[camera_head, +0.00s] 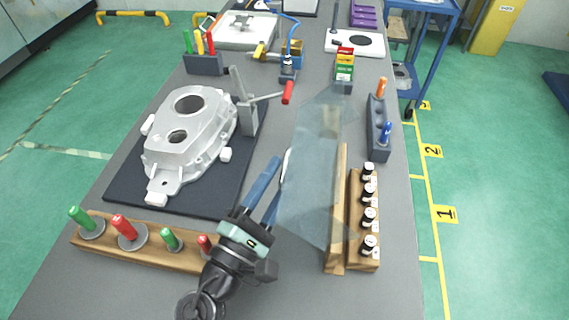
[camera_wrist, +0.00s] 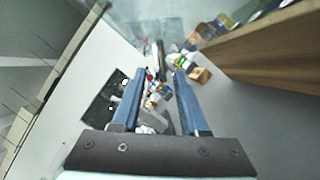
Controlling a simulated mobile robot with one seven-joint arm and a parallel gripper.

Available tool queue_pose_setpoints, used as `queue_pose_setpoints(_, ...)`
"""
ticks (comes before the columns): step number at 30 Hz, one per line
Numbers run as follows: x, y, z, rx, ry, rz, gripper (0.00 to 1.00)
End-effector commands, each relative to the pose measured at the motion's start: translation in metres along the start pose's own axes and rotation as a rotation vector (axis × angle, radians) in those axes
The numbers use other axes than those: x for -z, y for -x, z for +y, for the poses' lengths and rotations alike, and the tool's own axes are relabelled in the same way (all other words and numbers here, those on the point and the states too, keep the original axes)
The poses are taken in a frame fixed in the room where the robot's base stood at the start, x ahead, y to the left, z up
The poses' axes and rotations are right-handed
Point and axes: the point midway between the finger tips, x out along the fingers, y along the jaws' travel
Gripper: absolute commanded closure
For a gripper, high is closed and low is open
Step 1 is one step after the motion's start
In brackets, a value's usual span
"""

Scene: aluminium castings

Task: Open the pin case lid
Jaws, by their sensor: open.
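A long wooden case (camera_head: 365,259) stands at the right of the bench, with several black-capped white pieces in a row. A tall wooden board (camera_head: 340,190) stands upright along its left side; the board also fills the upper right of the wrist view (camera_wrist: 270,48). A clear bluish panel (camera_head: 310,170) spreads left of the board; I cannot tell whether it joins the case or which part is the lid. My gripper (camera_head: 279,172) is left of the board, at the panel's left edge. Its blue fingers are apart and empty in the wrist view (camera_wrist: 158,72).
A casting (camera_head: 190,130) lies on a dark mat (camera_head: 125,190) to the left. A wooden rack (camera_head: 160,252) with red and green pins stands at front left. A grey holder (camera_head: 377,140) with orange and blue handles is beyond the case. A red-handled clamp (camera_head: 287,93) stands further back.

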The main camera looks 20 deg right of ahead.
Motion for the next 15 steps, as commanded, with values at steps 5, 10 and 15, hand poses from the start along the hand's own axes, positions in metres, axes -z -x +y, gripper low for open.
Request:
queue_pose_setpoints(5,0.000,-0.019,0.000,0.001,-0.001,-0.001,0.56)
queue_pose_setpoints(10,0.000,-0.025,0.000,0.001,0.000,0.000,0.56)
queue_pose_setpoints(15,0.000,-0.025,0.000,0.001,-0.001,0.001,0.56)
